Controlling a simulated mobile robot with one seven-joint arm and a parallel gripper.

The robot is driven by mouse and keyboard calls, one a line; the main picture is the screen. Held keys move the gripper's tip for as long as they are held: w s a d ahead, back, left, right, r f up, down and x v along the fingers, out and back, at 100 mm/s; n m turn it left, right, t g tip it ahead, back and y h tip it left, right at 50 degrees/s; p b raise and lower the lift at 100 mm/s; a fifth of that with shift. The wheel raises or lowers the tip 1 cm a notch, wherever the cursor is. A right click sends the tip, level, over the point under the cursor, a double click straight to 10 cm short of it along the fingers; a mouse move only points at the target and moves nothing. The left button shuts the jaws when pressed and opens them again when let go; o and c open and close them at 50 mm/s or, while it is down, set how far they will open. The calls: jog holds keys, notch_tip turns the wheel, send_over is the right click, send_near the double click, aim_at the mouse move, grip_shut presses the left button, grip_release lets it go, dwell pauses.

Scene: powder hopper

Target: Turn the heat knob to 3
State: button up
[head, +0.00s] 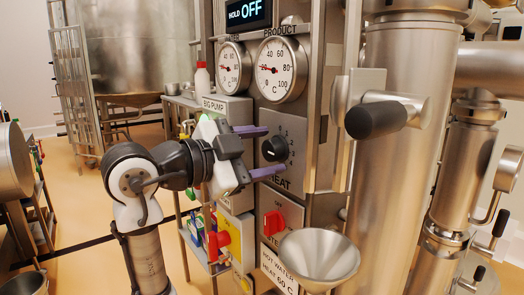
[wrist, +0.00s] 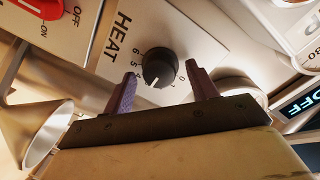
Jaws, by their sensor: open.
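The heat knob (head: 273,149) is a round black dial on a grey plate marked HEAT. In the wrist view, the knob (wrist: 160,68) shows a white pointer mark slanting to its lower left, between the visible 4 and 0. The numerals nearest the mark are not readable. My gripper (head: 276,151) is open in front of the plate, its purple fingers above and below the knob in the head view. In the wrist view, the fingers of my gripper (wrist: 162,80) stand left and right of the knob, with gaps to it.
A red switch (head: 275,221) marked ON and OFF sits below the heat plate. A metal funnel (head: 318,255) stands below right. Two round gauges (head: 279,69) are above. A black-ended handle (head: 376,119) juts out at right. A display (head: 249,12) reads HOLD OFF.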

jog(key=v, duration=1.3)
jog(key=shift+s+a+b, duration=0.25)
jog(key=shift+a+b, duration=0.05)
jog(key=shift+b, duration=0.15)
